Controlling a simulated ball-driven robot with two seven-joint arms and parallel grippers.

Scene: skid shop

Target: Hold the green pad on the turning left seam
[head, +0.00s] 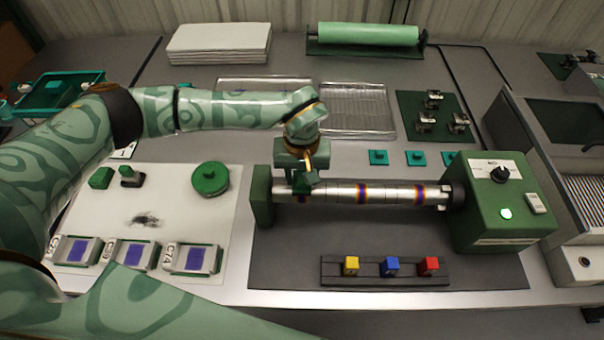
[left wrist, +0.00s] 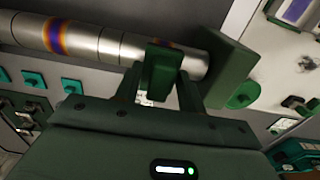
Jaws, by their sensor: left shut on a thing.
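My left gripper (head: 302,178) is above the left end of the steel pipe (head: 335,193) and shut on a green pad (left wrist: 160,72). In the left wrist view the pad sits between the two fingers and overlaps the pipe at the left seam (left wrist: 164,43), a purple and orange band partly hidden behind it. It looks against the pipe, but I cannot be sure of contact. The middle seam (head: 362,193) and right seam (head: 420,195) are uncovered. The pipe runs between a green end block (head: 262,196) and the green drive box (head: 495,205). My right gripper is not in view.
The drive box has a lit green button (head: 506,213) and a black knob (head: 500,174). A rack (head: 455,272) with yellow, blue and red cubes stands in front. A round green tin (head: 209,178) is on the white mat (head: 185,226) at left. Wire trays (head: 358,90) lie behind.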

